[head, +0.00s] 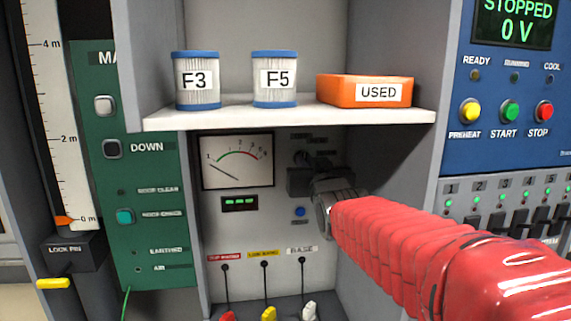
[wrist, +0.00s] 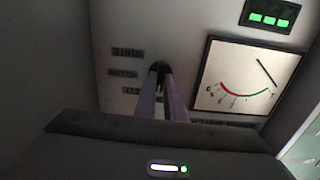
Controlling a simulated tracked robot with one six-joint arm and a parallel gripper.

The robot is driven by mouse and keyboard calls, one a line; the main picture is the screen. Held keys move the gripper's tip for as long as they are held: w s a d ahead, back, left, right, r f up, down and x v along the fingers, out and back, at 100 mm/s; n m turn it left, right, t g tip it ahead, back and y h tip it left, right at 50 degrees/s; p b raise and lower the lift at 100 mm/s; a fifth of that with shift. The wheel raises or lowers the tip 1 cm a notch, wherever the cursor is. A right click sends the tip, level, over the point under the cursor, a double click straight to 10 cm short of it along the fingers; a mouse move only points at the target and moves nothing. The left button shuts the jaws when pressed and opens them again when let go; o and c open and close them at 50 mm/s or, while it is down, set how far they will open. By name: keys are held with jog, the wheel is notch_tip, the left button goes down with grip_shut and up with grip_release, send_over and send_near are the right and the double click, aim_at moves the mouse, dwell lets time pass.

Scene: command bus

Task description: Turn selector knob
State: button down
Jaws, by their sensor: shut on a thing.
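The selector knob is a small dark knob (wrist: 158,68) on the grey panel, seen in the wrist view between the tips of my fingers. My gripper (wrist: 160,78) is shut on it, with both fingers reaching to the panel. In the head view my gripper (head: 300,165) is at the panel right of the meter, below the shelf, and mostly covers the knob. Small dark labels (wrist: 123,73) stand beside the knob; their words are too blurred to read. I cannot tell which position the knob points to.
A needle meter (head: 237,161) and a green-lit display (head: 240,203) are left of my gripper. A blue button (head: 300,211) is just below. The white shelf (head: 290,118) above holds filters F3 (head: 195,80) and F5 (head: 273,79) and an orange USED box (head: 365,90). Side walls bound the recess.

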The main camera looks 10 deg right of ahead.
jog(key=shift+d+f+m, duration=0.1)
jog(key=shift+m, duration=1.75)
jog(key=shift+d+m, duration=0.1)
jog(key=shift+m, duration=1.75)
jog(key=c, duration=1.8)
grip_release()
jog(key=shift+c, duration=0.2)
jog(key=shift+s, duration=0.15)
